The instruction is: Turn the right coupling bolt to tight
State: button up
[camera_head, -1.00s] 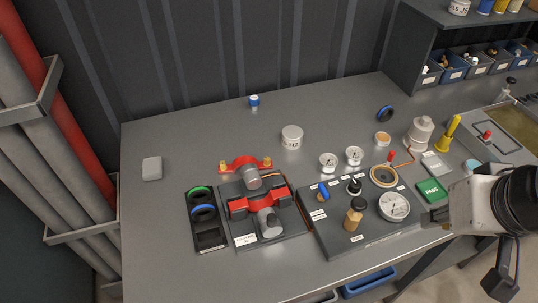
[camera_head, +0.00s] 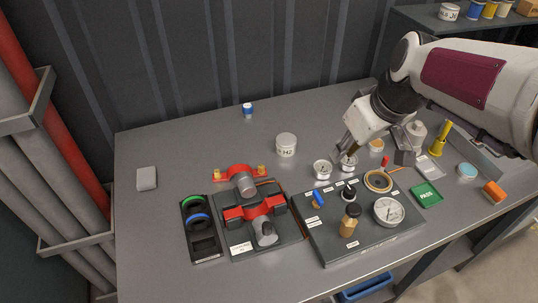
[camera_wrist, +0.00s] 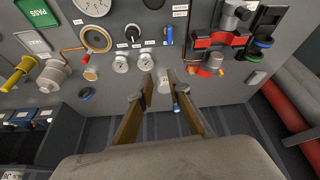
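A red coupling half (camera_head: 238,171) stands at the rear of a dark pump fixture (camera_head: 275,238), around a grey pipe. It has a brass bolt at each end, the right bolt (camera_head: 262,171) and the left bolt (camera_head: 217,174). A second red clamp piece (camera_head: 252,209) sits in front. Upside down in the wrist view, the red half shows at upper right with the right bolt (camera_wrist: 191,70). How tight the bolts are cannot be told. My gripper (camera_head: 347,163) is open and empty, near the small gauges, right of the coupling. Its fingers (camera_wrist: 160,78) are spread apart.
A white H2 canister (camera_head: 286,145) stands between my gripper and the coupling. Two small gauges (camera_head: 322,170) and a dark panel with a large gauge (camera_head: 388,211) stand right of the fixture. A ring tray (camera_head: 206,249) lies left.

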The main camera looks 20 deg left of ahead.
jog(key=w+a+f+n+g, duration=0.1)
jog(key=w+a+f+n, duration=0.3)
jog(key=a, duration=0.6)
jog(key=n+g+y, duration=0.1)
send_near(261, 166)
jog(key=shift+f, duration=0.35)
jog(key=shift+a+f, duration=0.1)
jog(key=shift+x, duration=3.85)
jog(key=shift+w, duration=0.1)
grip_shut()
